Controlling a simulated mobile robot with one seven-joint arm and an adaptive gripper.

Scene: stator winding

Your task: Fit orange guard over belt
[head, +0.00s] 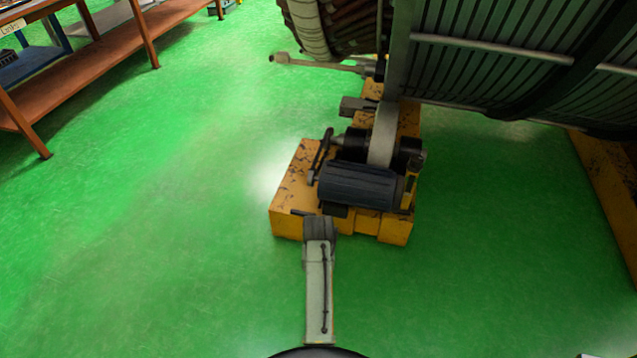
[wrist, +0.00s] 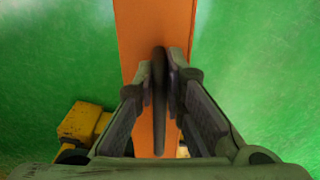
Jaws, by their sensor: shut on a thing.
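In the wrist view the orange guard (wrist: 152,25) is a long flat panel running up and down the middle of the picture. My gripper (wrist: 162,78) is shut on a dark upright handle (wrist: 160,112) on it, with a finger on each side. I cannot make out the guard or my fingers in the head view. There a pale grey strip that looks like the belt (head: 383,135) runs from the drive unit up to the large ribbed drum. I cannot tell the gap between guard and belt.
A dark motor (head: 358,186) sits on a worn yellow base (head: 287,212). The big ribbed drum (head: 490,65) overhangs on the right. Part of a yellow block (wrist: 80,121) shows low left in the wrist view. A brown shelf (head: 90,62) stands far left. Green floor is clear between.

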